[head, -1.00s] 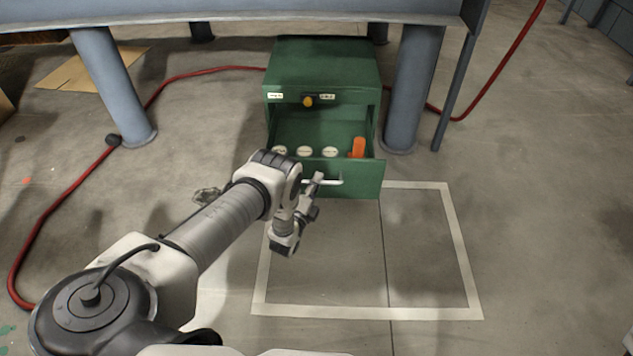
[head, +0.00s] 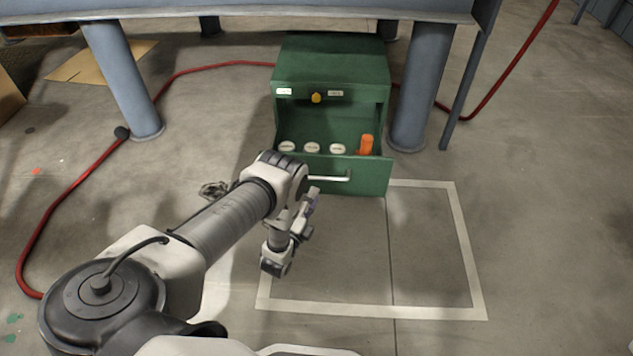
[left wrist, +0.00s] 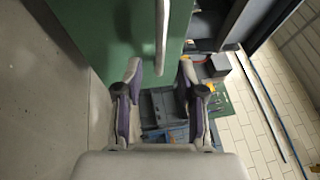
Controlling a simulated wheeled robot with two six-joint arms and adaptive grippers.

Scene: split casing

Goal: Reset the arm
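My left gripper (head: 311,197) is in front of the open drawer (head: 367,176) of the green cabinet (head: 331,69), just below and left of its white handle (head: 330,178). In the left wrist view my left gripper (left wrist: 160,68) has its two fingers spread with nothing between them. The handle (left wrist: 162,35) lies ahead of the fingertips and appears apart from them. The forearm hides the drawer's lower left. My right gripper is in neither view.
The drawer holds an orange object (head: 366,145) and several round white items (head: 312,147). Blue-grey legs (head: 422,85) stand either side. A red hose (head: 62,208) crosses the floor. Floor inside the white taped outline (head: 466,250) is clear.

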